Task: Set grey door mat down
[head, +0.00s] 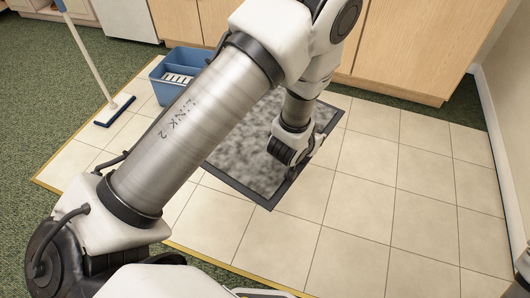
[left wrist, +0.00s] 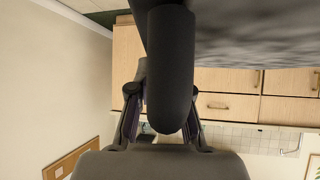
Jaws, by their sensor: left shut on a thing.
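The grey door mat (head: 243,150) has a mottled grey middle and a dark border, and shows in the head view over the pale tiles, spread out flat. My left arm crosses in front and hides its left and far parts. My left gripper (head: 290,150) is at the mat's right-hand side, shut on its edge. In the left wrist view the mat's grey face (left wrist: 250,30) fills the top right, and a thick dark edge runs between the fingers (left wrist: 162,115). I cannot tell whether the mat touches the floor. My right gripper is not in view.
A blue bucket (head: 165,92) and a mop with a blue-edged head (head: 115,109) stand at the upper left. Wooden cabinets (head: 415,45) line the back, with a wall (head: 505,95) at the right. The tiles (head: 385,205) right of the mat are clear.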

